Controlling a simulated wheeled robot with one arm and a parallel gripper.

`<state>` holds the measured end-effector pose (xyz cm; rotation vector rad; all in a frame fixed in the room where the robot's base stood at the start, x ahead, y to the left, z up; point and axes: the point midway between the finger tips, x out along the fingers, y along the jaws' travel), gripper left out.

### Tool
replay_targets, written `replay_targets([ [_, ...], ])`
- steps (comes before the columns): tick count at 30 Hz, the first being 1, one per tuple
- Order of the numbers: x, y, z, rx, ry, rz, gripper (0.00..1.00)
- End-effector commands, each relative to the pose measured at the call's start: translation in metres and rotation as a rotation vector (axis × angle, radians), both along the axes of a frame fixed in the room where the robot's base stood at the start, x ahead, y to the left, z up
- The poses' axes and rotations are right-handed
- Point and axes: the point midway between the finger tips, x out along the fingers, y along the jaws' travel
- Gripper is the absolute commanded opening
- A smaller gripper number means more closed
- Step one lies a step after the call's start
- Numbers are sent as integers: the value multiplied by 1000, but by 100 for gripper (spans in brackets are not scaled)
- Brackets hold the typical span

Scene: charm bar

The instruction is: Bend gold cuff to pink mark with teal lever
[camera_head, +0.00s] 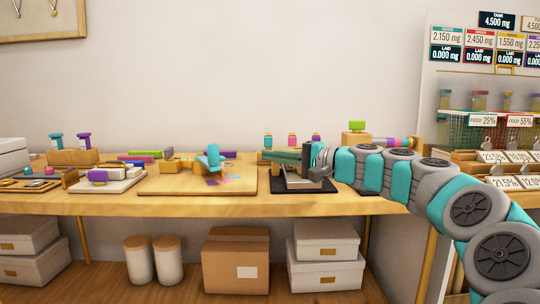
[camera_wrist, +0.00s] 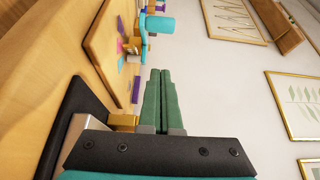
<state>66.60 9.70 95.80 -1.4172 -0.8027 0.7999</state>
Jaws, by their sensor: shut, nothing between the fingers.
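The teal lever (camera_head: 210,158) stands on a wooden board (camera_head: 160,188) in the middle of the bench; it also shows at the top of the wrist view (camera_wrist: 158,25). A small pink patch (camera_wrist: 120,47) shows beside the lever base, too small to tell if it is the mark. I cannot make out the gold cuff for certain. My gripper (camera_head: 265,155) is to the right of the lever, apart from it, with its green fingers pointing left. In the wrist view the fingers (camera_wrist: 161,74) are together, with nothing between them.
A black mat with a grey block (camera_head: 305,181) lies below my gripper. Small coloured pegs (camera_head: 292,140) stand behind it. A white tray (camera_head: 105,186) and wooden stands are at the left. The air above the board is clear.

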Motion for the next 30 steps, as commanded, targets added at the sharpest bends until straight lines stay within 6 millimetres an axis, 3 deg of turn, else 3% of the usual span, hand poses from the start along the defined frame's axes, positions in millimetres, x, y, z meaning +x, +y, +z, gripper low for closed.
replay_targets([
  [11,38,65,-1,-3,3,3,0],
  [16,28,88,0,-2,1,5,0],
  [21,26,98,-1,-1,2,2,0],
  [30,26,100,-1,-2,1,1,0],
])
